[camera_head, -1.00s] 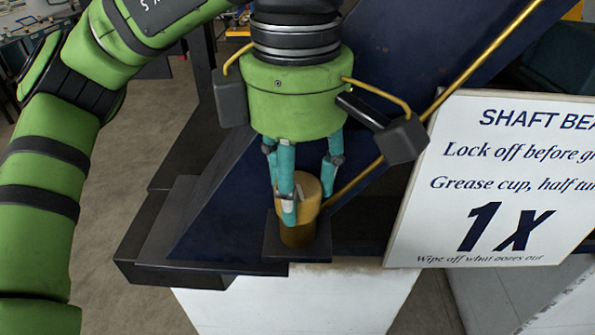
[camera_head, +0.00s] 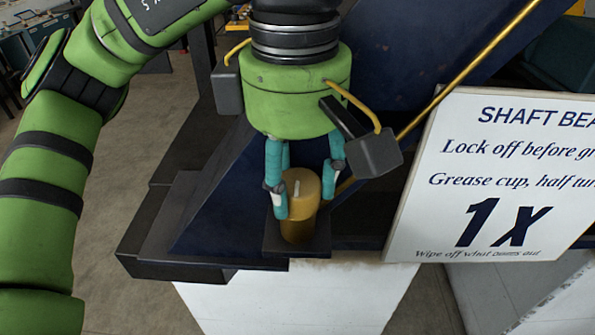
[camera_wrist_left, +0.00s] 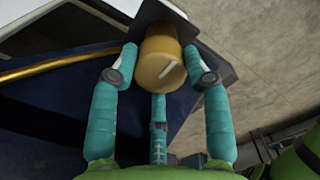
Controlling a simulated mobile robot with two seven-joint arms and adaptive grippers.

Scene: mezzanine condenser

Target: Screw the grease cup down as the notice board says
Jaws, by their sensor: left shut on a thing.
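The grease cup (camera_head: 299,207) is a brass-coloured cylinder standing upright on a dark square plate at the end of the dark blue bracket. A pale line marks its cap. My left gripper (camera_head: 300,203) points down from above, its teal fingers shut around the cap. In the left wrist view, the cup (camera_wrist_left: 160,62) sits between the fingers (camera_wrist_left: 160,80), with the pale line slanting across its top. The notice board (camera_head: 490,175) at the right reads "Lock off before gr…", "Grease cup, half tur…", "1x" and "Wipe off what oozes out"; its right side is cut off.
A brass pipe (camera_head: 462,78) runs diagonally past the gripper towards the cup. The dark blue bracket (camera_head: 215,215) rises behind, on a white block (camera_head: 300,300). Open floor (camera_head: 120,235) lies to the left.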

